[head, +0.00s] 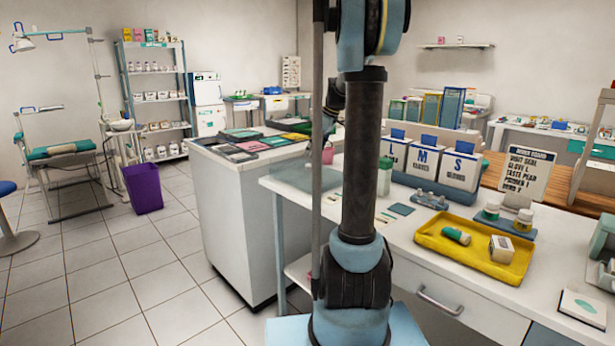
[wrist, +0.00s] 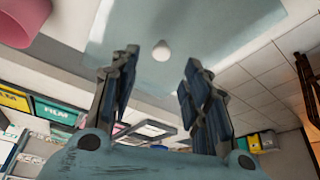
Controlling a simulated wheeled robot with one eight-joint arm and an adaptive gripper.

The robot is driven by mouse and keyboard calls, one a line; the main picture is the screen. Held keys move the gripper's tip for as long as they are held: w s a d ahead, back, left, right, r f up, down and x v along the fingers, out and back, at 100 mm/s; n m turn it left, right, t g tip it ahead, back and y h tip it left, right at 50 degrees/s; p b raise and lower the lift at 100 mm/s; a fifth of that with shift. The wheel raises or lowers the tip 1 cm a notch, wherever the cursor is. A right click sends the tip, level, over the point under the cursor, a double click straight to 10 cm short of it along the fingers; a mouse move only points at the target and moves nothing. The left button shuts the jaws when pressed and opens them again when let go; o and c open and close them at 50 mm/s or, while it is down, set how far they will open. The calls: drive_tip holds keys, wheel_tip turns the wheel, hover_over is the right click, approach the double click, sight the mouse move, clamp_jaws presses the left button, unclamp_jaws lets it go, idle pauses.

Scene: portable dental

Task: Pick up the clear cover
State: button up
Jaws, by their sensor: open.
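The clear cover (head: 300,178) is a see-through, pale bluish sheet-like shape on the left end of the white counter in the head view. In the wrist view, the cover (wrist: 235,30) fills the top middle, with a small pale round knob (wrist: 162,50) on it. My gripper (wrist: 160,62) is open and empty, its two dark fingers pointing at the cover. The knob shows between the fingertips, nearer the left one. I cannot tell whether the fingers touch the cover. In the head view my arm column hides most of the gripper and part of the cover's right side.
A pink cup (head: 328,155) stands close behind the cover and shows at top left in the wrist view (wrist: 35,20). White glove boxes (head: 425,166) and a yellow tray (head: 470,250) stand to the right. A white cabinet (head: 225,185) with colored flat items is at left.

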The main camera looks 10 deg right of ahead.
sight(310, 165)
drive_tip(key=shift+x, duration=3.15)
drive_tip(key=shift+s, duration=0.1)
clamp_jaws()
